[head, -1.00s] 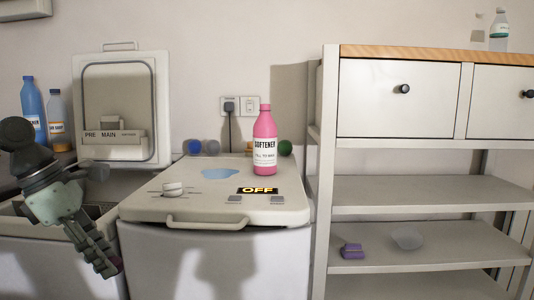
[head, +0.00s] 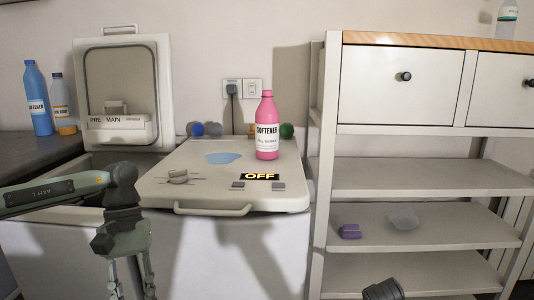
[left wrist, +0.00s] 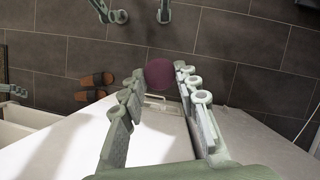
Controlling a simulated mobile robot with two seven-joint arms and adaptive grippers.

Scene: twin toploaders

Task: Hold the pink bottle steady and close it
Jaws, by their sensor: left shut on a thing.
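The pink bottle (head: 267,138) labelled SOFTENER stands upright on the closed lid of the right toploader, near its back right. My right gripper is not in view; only a dark part of my arm shows at the bottom.
The right toploader's lid (head: 200,196) has a blue patch, a knob and an OFF display. The left toploader's lid (head: 162,100) is raised. A blue bottle (head: 38,102) and a clear bottle (head: 62,108) stand far left. A shelf unit (head: 400,180) stands at the right.

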